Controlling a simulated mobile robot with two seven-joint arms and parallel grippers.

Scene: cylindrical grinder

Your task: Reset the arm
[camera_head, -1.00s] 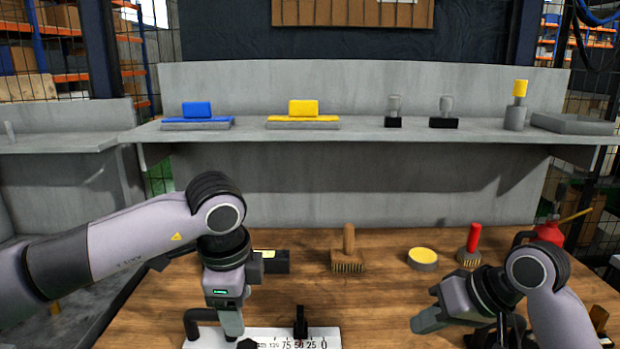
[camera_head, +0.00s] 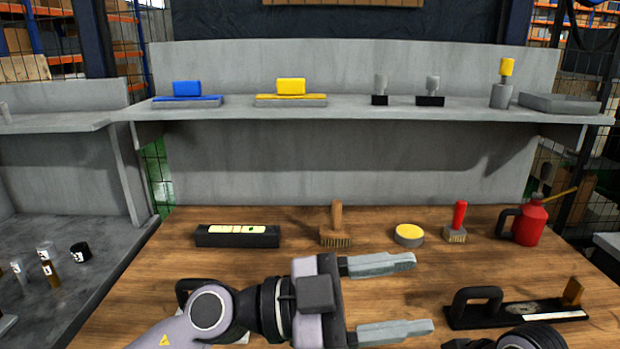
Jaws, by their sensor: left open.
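My left gripper (camera_head: 392,298) is open over the wooden table (camera_head: 375,270), its two grey fingers pointing right with nothing between them. My left arm comes in from the bottom left and partly covers a white-and-dark tool (camera_head: 183,287) on the table. Of my right arm, only a dark rounded part shows at the bottom right edge; its gripper is out of the frame.
A wooden brush (camera_head: 336,225), yellow-topped disc (camera_head: 409,235), red-handled brush (camera_head: 457,222), red oil can (camera_head: 529,222) and black block (camera_head: 238,236) line the table's back. A black-handled tool (camera_head: 520,312) lies at right. A grey shelf (camera_head: 350,107) stands behind.

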